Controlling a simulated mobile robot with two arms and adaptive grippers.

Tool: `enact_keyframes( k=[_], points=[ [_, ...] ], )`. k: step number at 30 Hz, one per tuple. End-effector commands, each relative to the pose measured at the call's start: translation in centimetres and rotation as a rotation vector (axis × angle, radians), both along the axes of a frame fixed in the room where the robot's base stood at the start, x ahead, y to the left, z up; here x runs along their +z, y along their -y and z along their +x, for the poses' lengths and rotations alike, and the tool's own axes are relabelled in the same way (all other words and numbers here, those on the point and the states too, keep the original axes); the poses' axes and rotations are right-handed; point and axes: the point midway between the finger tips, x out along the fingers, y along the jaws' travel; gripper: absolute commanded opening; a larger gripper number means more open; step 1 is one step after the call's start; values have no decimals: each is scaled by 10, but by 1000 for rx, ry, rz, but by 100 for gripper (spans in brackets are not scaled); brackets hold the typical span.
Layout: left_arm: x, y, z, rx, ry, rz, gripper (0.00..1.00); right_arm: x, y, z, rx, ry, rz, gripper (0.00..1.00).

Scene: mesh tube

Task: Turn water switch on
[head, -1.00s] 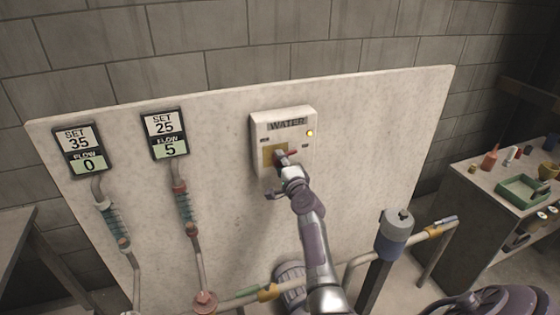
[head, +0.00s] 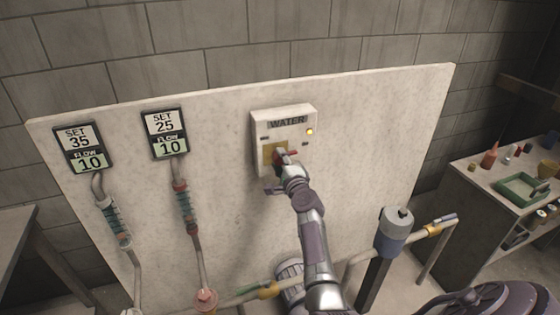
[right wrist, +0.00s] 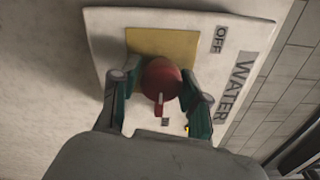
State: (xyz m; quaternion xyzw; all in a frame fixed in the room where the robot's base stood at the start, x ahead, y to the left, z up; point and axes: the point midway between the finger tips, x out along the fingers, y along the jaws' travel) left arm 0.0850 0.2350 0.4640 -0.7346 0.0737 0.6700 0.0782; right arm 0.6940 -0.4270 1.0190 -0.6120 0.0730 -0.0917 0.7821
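My right gripper (right wrist: 160,95) has one green-padded finger on each side of the knob. I cannot tell whether the fingers press on it. In the head view the hand (head: 290,172) partly covers the knob. My left gripper is not in view.
Two meters hang at the left: one (head: 85,148) reads SET 35, FLOW 10, the other (head: 165,133) SET 25, FLOW 10. Tubes run below them. A grey-blue canister (head: 394,236) and pipes stand low right of my arm. A cabinet (head: 470,200) with a green tray (head: 524,188) is at the right.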

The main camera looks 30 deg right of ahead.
Motion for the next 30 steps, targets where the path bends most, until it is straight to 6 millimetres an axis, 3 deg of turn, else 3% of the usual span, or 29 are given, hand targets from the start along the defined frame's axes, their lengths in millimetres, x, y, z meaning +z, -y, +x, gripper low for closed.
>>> enact_keyframes(
  k=[3, 14, 30],
  points=[
    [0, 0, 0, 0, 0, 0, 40, 0, 0, 0, 0, 0, -1, 66],
    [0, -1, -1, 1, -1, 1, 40, 0, -1, -5, 0, 0, -2, 66],
    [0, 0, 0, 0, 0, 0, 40, 0, -24, -101, -1, -1, -3, 66]
  ],
)
